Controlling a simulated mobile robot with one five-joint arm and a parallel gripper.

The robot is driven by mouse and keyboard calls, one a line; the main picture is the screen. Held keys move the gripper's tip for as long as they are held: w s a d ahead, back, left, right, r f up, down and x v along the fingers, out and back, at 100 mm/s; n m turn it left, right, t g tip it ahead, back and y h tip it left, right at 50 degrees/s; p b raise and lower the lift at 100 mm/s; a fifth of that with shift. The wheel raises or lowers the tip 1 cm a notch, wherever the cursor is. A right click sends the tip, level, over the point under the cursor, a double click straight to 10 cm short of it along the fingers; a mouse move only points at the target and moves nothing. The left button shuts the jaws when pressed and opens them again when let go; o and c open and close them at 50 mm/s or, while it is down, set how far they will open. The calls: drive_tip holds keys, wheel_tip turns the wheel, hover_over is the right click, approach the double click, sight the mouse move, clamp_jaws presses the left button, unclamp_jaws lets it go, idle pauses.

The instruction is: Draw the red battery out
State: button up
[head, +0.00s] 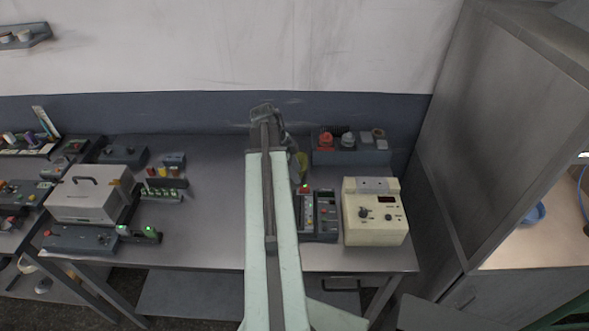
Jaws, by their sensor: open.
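No battery can be made out for certain at this size. A red object (326,140) sits at the left end of the blue-grey block (350,157) at the back right of the bench. A small red part (305,188) shows at the top of the dark panel device (322,222), beside a green light. My own arm stretches up the middle of the head view and bends at its far end. My gripper is hidden behind the arm, so its jaws do not show.
A cream instrument box (376,228) stands right of the dark device. A grey case (90,197) and a green-lit module (163,193) are on the left of the bench (205,220). A tall grey cabinet (490,130) bounds the right. Bare bench lies left of my arm.

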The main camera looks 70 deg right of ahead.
sight(303, 186)
drive_tip(key=b+x, duration=0.5)
drive_tip(key=x, duration=0.2)
drive_tip(key=shift+w+f+b, duration=0.1)
drive_tip(key=shift+b, duration=0.3)
clamp_jaws()
